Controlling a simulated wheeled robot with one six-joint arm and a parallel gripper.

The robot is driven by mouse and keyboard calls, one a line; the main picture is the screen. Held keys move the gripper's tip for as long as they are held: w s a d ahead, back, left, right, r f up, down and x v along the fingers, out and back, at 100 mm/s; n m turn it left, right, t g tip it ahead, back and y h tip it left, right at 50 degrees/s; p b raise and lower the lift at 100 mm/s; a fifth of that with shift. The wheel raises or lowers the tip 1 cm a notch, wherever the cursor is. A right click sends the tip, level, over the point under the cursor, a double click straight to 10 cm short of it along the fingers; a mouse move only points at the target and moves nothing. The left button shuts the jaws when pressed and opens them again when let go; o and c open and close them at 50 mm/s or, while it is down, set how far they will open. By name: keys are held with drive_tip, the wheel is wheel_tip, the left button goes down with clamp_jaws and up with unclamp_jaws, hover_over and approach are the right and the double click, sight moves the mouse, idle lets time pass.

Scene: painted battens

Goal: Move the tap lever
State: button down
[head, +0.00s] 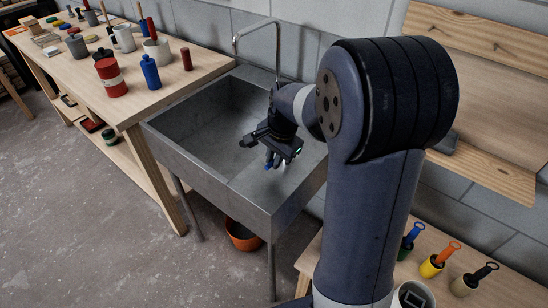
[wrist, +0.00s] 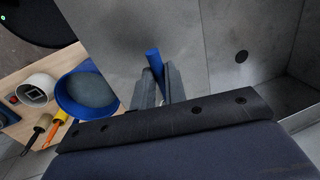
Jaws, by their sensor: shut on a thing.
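The tap lever (wrist: 154,60) is a short blue bar between my fingers in the wrist view. In the head view a small blue part of it (head: 267,165) shows below my gripper (head: 275,160). My gripper also shows in the wrist view (wrist: 158,82), with its grey fingers shut on the lever. The tap's bent metal spout (head: 257,27) rises behind the grey metal sink (head: 165,137). My arm hides the tap's base and part of the sink's right side.
A wooden bench (head: 160,102) at left holds pots and bottles, including a red can (head: 110,78) and a blue bottle (head: 150,72). An orange bucket (head: 242,236) stands under the sink. The sink basin looks empty.

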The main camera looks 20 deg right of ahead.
idle(0.3)
drive_tip(key=s+d+n, duration=0.1)
drive_tip(key=n, duration=0.1)
drive_tip(key=d+n, duration=0.1)
drive_tip(key=n, duration=0.1)
drive_tip(key=shift+s+g+y, duration=0.3)
drive_tip(key=shift+s, duration=0.05)
drive_tip(key=shift+s+d+n+g, duration=0.2)
drive_tip(key=shift+d+n, duration=0.5)
drive_tip(key=shift+n, duration=0.5)
drive_tip(key=shift+s+d+n+g, duration=0.2)
drive_tip(key=shift+d+n, duration=0.5)
drive_tip(key=shift+n, duration=0.5)
drive_tip(key=c, duration=1.5)
unclamp_jaws()
drive_tip(key=shift+o, duration=0.2)
drive_tip(key=shift+r, duration=0.1)
